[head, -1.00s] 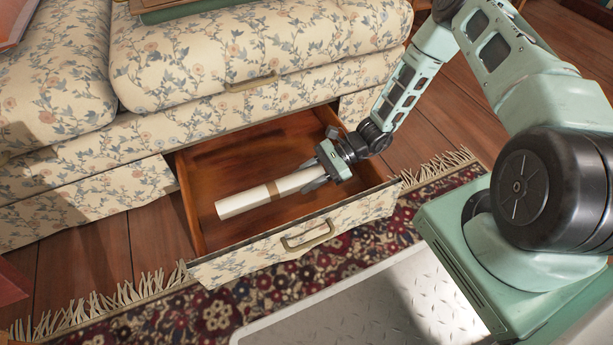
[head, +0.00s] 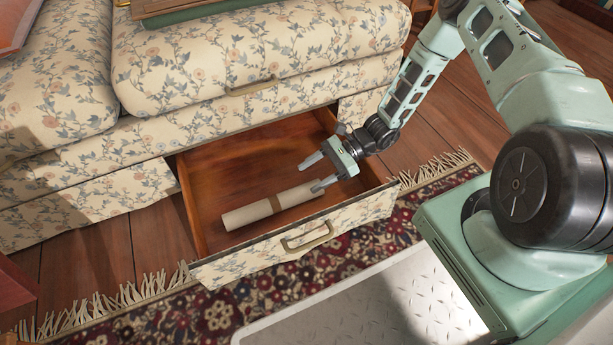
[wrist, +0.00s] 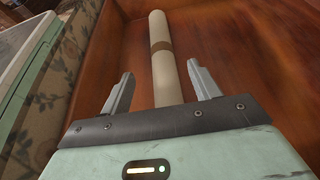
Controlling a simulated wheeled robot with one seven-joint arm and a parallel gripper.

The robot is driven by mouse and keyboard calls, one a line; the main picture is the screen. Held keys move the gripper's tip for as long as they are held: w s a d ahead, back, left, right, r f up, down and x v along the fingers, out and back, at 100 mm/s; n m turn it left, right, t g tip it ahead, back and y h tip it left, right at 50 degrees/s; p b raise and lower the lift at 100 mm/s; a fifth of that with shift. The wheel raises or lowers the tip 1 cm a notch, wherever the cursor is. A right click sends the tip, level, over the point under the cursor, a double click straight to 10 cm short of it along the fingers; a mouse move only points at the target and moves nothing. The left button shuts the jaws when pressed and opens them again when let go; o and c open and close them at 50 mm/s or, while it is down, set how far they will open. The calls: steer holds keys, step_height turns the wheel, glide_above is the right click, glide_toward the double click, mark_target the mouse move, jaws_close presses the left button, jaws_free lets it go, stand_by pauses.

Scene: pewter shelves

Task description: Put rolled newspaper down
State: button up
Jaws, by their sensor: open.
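The rolled newspaper (head: 246,215) is a cream roll with a brown band. It lies in the open drawer (head: 222,173) under the floral sofa, near the drawer's front panel. My gripper (head: 318,174) is open over the right end of the roll, with its fingers spread apart. In the wrist view the roll (wrist: 163,72) runs away from me between the two open fingers (wrist: 162,88), with a gap on each side. The near end of the roll is hidden behind my gripper's body.
The floral sofa (head: 250,55) stands behind the drawer. The drawer's front panel with its handle (head: 307,237) faces a fringed patterned rug (head: 290,278). The back and left of the drawer floor are bare. A green object (head: 185,10) lies on the sofa.

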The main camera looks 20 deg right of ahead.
steer(key=p+v, duration=0.4)
steer(key=v, duration=0.5)
steer(key=s+a+r+n+g+h, duration=0.2)
steer(key=a+r+n+g+h, duration=0.15)
steer(key=a+r+n, duration=0.45)
steer(key=s+a+r+n+g+h, duration=0.2)
steer(key=a+r+n+h, duration=0.25)
steer(key=r, duration=0.75)
steer(key=s+a+r+n+t+h, duration=0.4)
steer(key=s+r+n+t, duration=0.1)
steer(key=s+r+n, duration=0.8)
steer(key=s, duration=0.3)
steer(key=shift+a+h, duration=0.2)
steer(key=shift+h, duration=0.2)
steer(key=shift+r+t, duration=0.1)
steer(key=shift+t, duration=0.15)
